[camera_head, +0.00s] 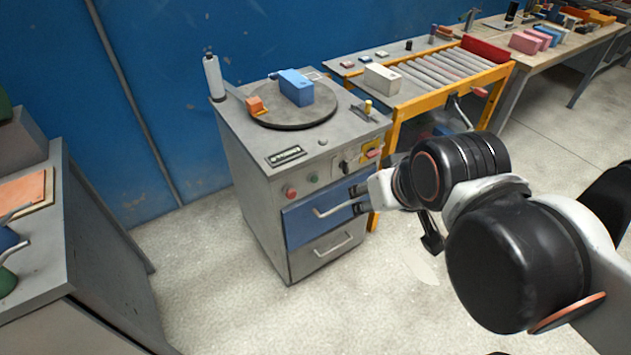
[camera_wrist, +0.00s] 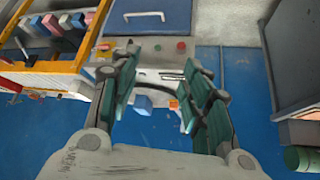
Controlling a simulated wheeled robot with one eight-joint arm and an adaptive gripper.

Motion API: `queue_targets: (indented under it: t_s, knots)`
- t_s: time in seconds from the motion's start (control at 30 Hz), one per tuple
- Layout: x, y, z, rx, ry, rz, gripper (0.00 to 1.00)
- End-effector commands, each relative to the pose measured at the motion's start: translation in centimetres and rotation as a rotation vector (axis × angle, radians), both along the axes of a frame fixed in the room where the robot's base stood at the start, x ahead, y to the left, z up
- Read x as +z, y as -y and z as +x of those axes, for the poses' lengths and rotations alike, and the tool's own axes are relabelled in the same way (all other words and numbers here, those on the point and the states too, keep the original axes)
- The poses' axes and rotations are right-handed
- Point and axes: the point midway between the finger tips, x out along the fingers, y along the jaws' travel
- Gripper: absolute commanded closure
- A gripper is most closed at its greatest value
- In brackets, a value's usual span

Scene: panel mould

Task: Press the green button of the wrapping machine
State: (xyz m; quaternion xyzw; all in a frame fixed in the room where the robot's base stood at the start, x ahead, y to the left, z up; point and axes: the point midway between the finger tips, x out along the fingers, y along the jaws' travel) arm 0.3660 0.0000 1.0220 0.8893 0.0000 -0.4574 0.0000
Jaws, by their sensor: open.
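The wrapping machine (camera_head: 240,165) is a grey cabinet with a round turntable on top. Its front panel carries a small green button (camera_head: 313,178), with a red button (camera_head: 291,192) to its left. In the wrist view, which looks upside down, the green button (camera_wrist: 157,47) and the red button (camera_wrist: 181,45) show between the finger ends. My gripper (camera_head: 357,198) is to the right of the green button, in front of the blue drawer's right end in the head view. In the wrist view my gripper (camera_wrist: 160,62) has its fingers spread, with nothing held between them.
A blue block (camera_head: 296,88) and a small orange item (camera_head: 255,104) stand on the turntable. A yellow-framed roller conveyor (camera_head: 440,75) adjoins on the right. A grey cabinet (camera_head: 95,235) stands at the left, with open floor between. The drawer handle (camera_head: 335,212) sticks out below the buttons.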

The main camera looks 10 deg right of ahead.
Motion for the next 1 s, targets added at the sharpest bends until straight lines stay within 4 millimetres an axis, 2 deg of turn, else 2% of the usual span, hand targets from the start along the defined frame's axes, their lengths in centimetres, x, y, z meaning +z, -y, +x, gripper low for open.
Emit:
queue_targets:
  t_s: [0.03, 0.13, 0.17, 1.0]
  knots:
    - [0.0, 0.0, 0.0, 0.0, 0.0, 0.0, 0.77]
    - [0.0, 0.0, 0.0, 0.0, 0.0, 0.0, 0.99]
    - [0.0, 0.0, 0.0, 0.0, 0.0, 0.0, 1.0]
    - [0.0, 0.0, 0.0, 0.0, 0.0, 0.0, 1.0]
